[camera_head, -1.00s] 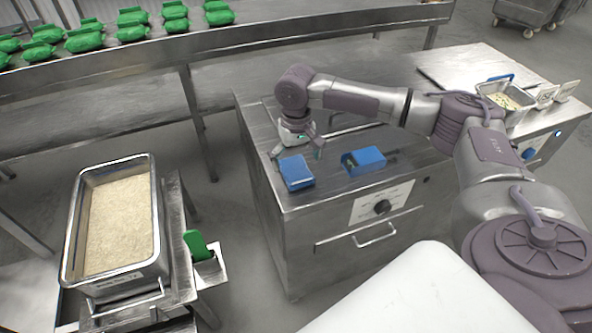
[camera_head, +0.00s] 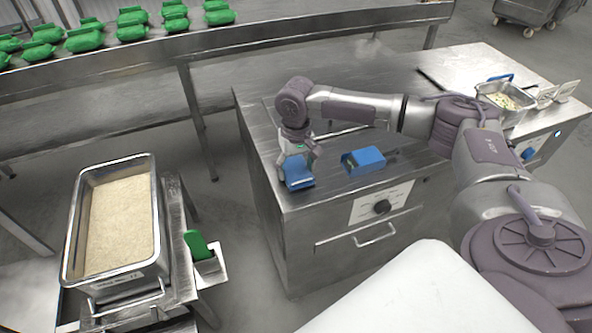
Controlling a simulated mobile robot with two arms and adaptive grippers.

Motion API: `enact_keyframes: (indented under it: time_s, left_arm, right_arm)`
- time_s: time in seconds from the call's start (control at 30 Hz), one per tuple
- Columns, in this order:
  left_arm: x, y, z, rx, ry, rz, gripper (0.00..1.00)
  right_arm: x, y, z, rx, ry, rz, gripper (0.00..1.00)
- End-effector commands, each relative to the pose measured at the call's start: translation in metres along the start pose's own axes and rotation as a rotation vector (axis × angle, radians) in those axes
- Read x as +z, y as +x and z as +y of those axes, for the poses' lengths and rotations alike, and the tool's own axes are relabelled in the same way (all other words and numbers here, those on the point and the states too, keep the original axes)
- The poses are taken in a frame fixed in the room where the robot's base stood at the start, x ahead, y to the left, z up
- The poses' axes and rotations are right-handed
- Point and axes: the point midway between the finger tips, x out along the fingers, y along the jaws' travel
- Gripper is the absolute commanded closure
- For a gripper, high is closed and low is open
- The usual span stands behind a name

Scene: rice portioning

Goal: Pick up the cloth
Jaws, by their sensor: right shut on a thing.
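The cloth (camera_head: 299,174) is a blue folded piece at the front left corner of the steel cabinet top. My right gripper (camera_head: 297,158) reaches down over it from behind and is shut on it. The fingers cover the cloth's back part. I cannot tell whether the cloth is clear of the steel top. My left gripper does not show.
A blue box-like item (camera_head: 362,161) lies just right of the cloth. The steel cabinet (camera_head: 330,215) has a knob and drawer handle. A tray of rice (camera_head: 72,235) stands at the left. Green packs (camera_head: 130,33) line the back counter. A small food tray (camera_head: 523,101) is far right.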

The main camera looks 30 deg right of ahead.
Motion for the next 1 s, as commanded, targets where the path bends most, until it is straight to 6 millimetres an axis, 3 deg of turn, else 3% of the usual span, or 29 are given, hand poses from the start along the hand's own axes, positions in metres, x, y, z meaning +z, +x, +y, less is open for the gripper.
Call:
enact_keyframes:
  time_s: [0.23, 0.43, 0.8, 1.0]
  left_arm:
    - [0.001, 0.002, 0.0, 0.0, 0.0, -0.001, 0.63]
    - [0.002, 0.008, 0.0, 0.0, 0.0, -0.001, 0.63]
    - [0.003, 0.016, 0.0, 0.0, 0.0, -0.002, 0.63]
    - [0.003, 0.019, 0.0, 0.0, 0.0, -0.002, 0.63]
  right_arm:
    - [0.0, -0.01, 0.0, -0.001, 0.0, 0.001, 0.62]
    - [-0.001, -0.043, 0.0, -0.002, 0.0, 0.005, 0.62]
    - [0.063, -0.089, 0.057, 0.002, 0.003, 0.002, 0.62]
    - [0.082, -0.105, 0.072, 0.001, 0.002, 0.0, 0.62]
